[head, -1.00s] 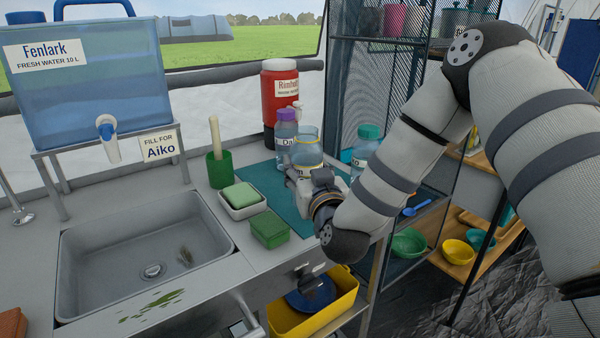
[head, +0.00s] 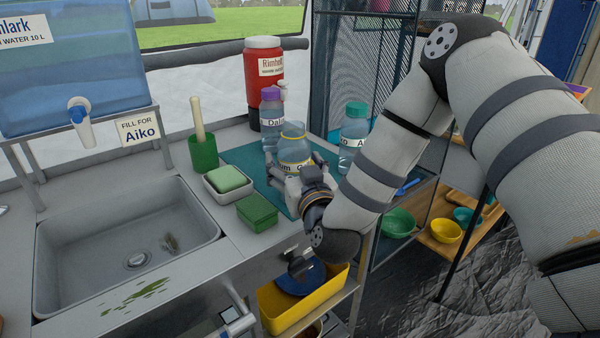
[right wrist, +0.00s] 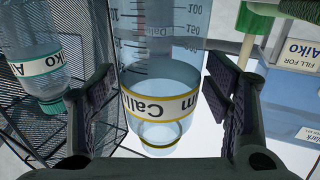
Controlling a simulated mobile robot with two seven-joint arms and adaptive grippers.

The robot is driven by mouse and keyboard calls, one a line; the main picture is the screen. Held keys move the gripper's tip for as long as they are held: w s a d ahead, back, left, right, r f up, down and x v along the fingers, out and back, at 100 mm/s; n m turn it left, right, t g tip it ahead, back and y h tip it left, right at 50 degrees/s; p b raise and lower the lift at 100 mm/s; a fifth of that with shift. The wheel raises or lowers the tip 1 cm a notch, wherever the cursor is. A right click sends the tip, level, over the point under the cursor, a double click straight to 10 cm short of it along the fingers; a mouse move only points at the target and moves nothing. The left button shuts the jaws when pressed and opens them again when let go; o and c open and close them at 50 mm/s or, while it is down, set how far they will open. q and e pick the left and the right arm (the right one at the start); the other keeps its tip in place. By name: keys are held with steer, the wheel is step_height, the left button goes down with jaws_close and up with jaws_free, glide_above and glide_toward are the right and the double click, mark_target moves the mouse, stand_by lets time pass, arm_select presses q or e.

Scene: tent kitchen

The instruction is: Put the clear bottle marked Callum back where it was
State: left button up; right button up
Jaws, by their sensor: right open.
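The clear bottle marked Callum (head: 294,146), with yellow rings, stands on the teal mat (head: 243,156) on the counter. My right gripper (head: 297,172) is open around its lower part, and the arm and hand hide its base. In the right wrist view the bottle (right wrist: 165,73) is between the spread fingers of my right gripper (right wrist: 164,105), with a gap on each side. Its label partly shows the name. A purple-capped bottle (head: 271,117) stands behind it to the left. A teal-capped bottle (head: 354,131) marked Aiko stands to the right. My left gripper is not in view.
A red Rimhelt container (head: 264,85) stands behind the bottles. A white dish with a green sponge (head: 226,178), a green box (head: 257,212) and a green cup (head: 203,153) stand left of the mat. The sink (head: 125,240) is farther left. A mesh rack (head: 350,60) stands behind.

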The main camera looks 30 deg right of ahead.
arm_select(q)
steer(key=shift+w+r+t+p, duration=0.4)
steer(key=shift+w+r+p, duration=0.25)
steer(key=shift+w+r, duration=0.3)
arm_select(e)
steer(key=v, duration=1.1)
steer(key=shift+s, duration=0.25)
